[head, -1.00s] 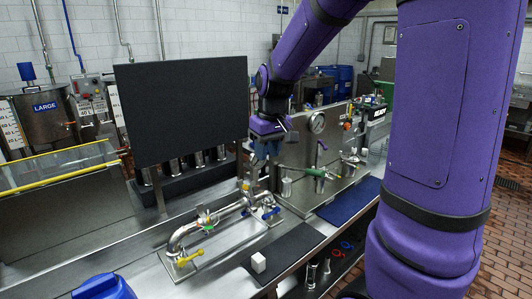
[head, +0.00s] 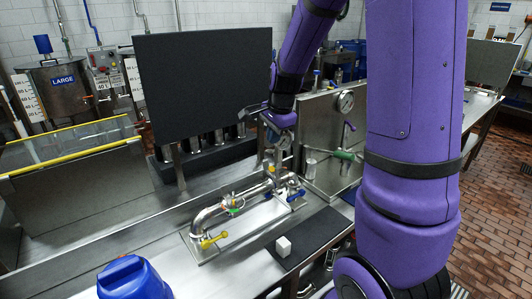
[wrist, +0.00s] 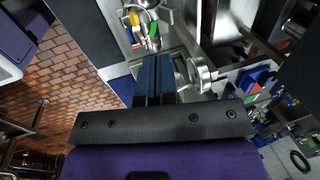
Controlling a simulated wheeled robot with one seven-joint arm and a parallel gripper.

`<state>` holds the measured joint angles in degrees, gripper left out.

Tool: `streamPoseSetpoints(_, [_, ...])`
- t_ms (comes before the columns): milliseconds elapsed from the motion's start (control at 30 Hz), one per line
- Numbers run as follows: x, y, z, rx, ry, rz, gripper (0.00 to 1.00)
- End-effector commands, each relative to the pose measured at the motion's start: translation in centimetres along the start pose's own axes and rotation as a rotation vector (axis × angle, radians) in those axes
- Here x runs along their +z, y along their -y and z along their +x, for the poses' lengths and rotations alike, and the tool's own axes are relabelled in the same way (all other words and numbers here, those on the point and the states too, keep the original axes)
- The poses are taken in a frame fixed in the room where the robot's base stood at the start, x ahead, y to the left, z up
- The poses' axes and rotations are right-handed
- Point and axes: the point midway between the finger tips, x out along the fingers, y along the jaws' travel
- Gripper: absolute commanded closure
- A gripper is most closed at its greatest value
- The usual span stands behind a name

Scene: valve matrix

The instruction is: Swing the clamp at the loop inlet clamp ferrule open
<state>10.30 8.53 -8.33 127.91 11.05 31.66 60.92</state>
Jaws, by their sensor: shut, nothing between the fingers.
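The steel pipe loop (head: 205,216) stands on a plate on the bench in the head view. It carries a yellow handle (head: 214,240), small coloured fittings (head: 235,204) along its run and blue handles (head: 295,194) at its right end. I cannot tell which fitting is the loop inlet clamp, or whether it is open. My gripper (head: 272,150) is above the right end of the pipework, partly blurred into it. In the wrist view its blue fingers (wrist: 155,62) lie side by side, shut and empty. Beyond them are a round steel part (wrist: 196,72) and coloured handles (wrist: 140,25).
A black upright panel (head: 205,85) stands behind the loop. A steel panel with a gauge (head: 345,102) and a green handle (head: 346,155) is to the right. A white cube (head: 283,246) lies on a dark mat (head: 318,228). A blue container (head: 130,278) is at the front.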

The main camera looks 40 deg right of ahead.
Motion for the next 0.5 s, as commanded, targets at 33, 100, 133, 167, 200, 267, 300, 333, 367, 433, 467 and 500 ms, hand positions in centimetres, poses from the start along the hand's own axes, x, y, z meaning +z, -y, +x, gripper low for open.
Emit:
streamPoseSetpoints(33, [0.0,-0.1,0.4,0.003,0.001,0.003,1.00])
streamPoseSetpoints(100, [0.0,-0.1,1.2,0.003,0.001,0.003,1.00])
streamPoseSetpoints(133, [0.0,-0.1,1.6,0.004,0.001,0.003,1.00])
streamPoseSetpoints(167, [0.0,-0.1,2.1,0.005,0.002,0.003,1.00])
streamPoseSetpoints(200, [0.0,-0.1,2.8,0.005,0.001,0.003,1.00])
streamPoseSetpoints(267, [0.0,-0.1,3.8,0.006,0.002,0.002,1.00])
streamPoseSetpoints(300, [0.0,-0.1,4.5,0.006,0.002,0.002,1.00])
streamPoseSetpoints(333, [0.0,-0.2,5.1,0.006,0.002,0.001,1.00])
streamPoseSetpoints(367, [0.0,-0.1,5.6,0.006,0.002,0.001,1.00])
streamPoseSetpoints(433, [0.0,-0.1,6.6,0.005,0.001,0.002,1.00])
streamPoseSetpoints(467, [0.0,-0.1,7.1,0.005,0.001,0.001,1.00])
streamPoseSetpoints(500, [0.0,-0.1,7.6,0.005,0.002,0.001,1.00])
